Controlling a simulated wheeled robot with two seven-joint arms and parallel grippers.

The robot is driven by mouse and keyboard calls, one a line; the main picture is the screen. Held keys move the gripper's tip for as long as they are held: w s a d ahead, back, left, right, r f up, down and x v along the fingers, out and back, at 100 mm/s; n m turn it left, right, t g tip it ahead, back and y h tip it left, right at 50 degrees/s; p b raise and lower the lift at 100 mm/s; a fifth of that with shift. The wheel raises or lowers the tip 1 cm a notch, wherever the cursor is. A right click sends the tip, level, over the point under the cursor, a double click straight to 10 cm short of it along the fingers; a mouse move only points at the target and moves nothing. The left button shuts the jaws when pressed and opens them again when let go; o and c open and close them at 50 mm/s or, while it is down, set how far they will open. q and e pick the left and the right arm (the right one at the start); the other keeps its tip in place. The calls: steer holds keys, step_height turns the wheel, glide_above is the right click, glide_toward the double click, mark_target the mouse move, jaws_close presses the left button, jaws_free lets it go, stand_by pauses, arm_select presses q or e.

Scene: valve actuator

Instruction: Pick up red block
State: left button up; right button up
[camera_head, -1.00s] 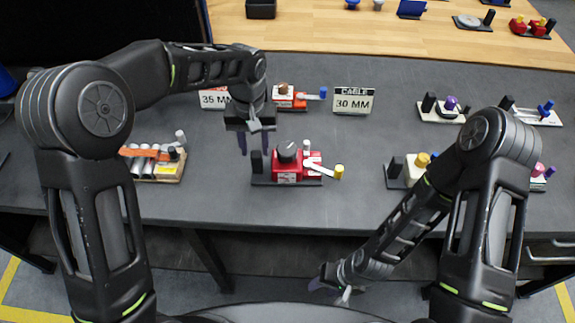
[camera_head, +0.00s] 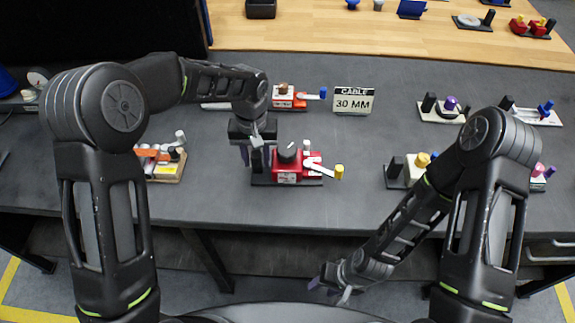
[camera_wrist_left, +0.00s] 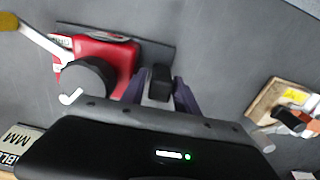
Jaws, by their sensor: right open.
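The red block (camera_head: 288,178) is a valve body on a dark base plate, with a dark round cap, a white lever with a yellow tip and a black post at its left end. It also shows in the left wrist view (camera_wrist_left: 118,58). My left gripper (camera_head: 256,160) is open, pointing down at the left end of the plate. In the left wrist view its fingers (camera_wrist_left: 161,84) are on either side of the black post (camera_wrist_left: 160,78), with the red block beside them. Whether they touch the post cannot be told. My right gripper (camera_head: 328,290) is open and empty, low in front of the table edge.
Behind stands another red valve (camera_head: 290,98) and a "CABLE 30 MM" sign (camera_head: 353,100). A wooden-based part (camera_head: 163,165) lies to the left. Other valve units (camera_head: 405,170) stand to the right, partly behind my right arm. The table front between is clear.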

arm_select(q)
steer(key=shift+c, duration=0.5)
jaws_close()
steer(key=shift+r, duration=0.1)
stand_by(0.7)
